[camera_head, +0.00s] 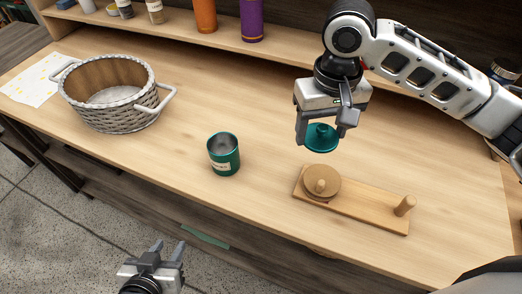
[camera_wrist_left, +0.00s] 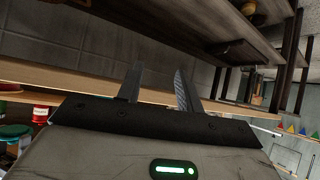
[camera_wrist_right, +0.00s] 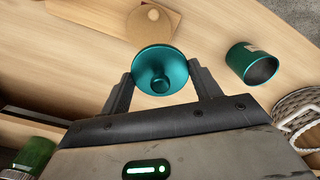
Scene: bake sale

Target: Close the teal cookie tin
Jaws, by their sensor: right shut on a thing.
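The teal cookie tin (camera_head: 224,154) stands upright and open-topped in the middle of the table, with a pale label on its front. It also shows in the right wrist view (camera_wrist_right: 252,66). My right gripper (camera_head: 324,134) is shut on the round teal lid (camera_head: 321,138) and holds it above the table, to the right of the tin and behind the wooden board. In the right wrist view the lid (camera_wrist_right: 160,70) sits between the fingertips. My left gripper (camera_head: 170,250) is open and empty, low in front of the table; its parted fingers show in the left wrist view (camera_wrist_left: 158,88).
A wooden board (camera_head: 370,212) with a round wooden disc (camera_head: 321,183) and an upright peg (camera_head: 404,206) lies right of the tin. A wicker basket (camera_head: 112,112) stands at the left. Bottles line the back shelf (camera_head: 170,32). The table between tin and lid is clear.

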